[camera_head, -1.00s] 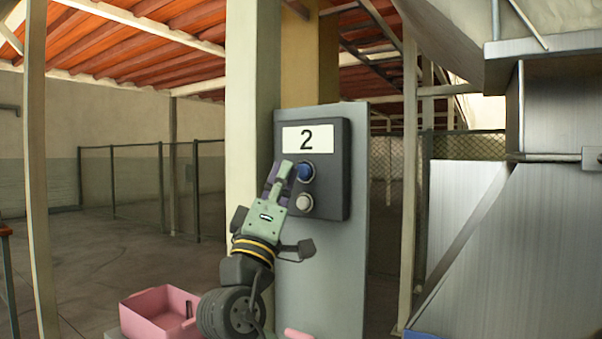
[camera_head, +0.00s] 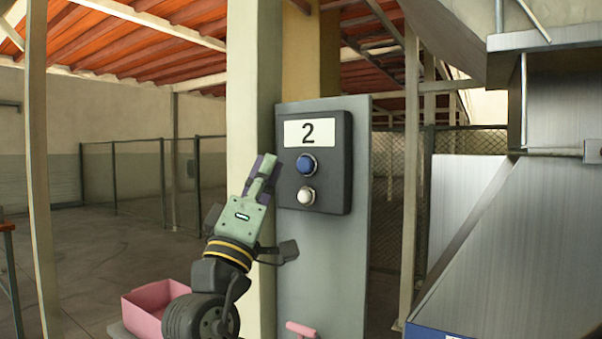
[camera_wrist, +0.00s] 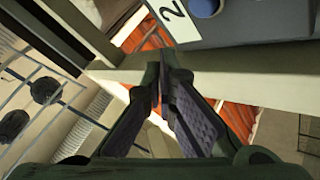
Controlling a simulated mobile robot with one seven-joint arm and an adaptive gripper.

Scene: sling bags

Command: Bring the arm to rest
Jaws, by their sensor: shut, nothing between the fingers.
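My gripper (camera_head: 264,172) is shut and empty, raised in front of the pale pillar, left of the dark control box (camera_head: 338,190). It is apart from the box's blue button (camera_head: 306,163) and white button (camera_head: 306,196), both fully in sight. In the wrist view my gripper (camera_wrist: 160,88) has its fingers together, with nothing between them. The control box's "2" label (camera_wrist: 172,14) and part of the blue button (camera_wrist: 205,6) show at the top of that view.
A grey panel (camera_head: 340,270) carries the control box. A pink open bin (camera_head: 148,308) stands low at the left. A pink handle (camera_head: 300,329) is at the bottom. A metal machine (camera_head: 530,240) fills the right. Open floor lies left, before a mesh fence (camera_head: 138,180).

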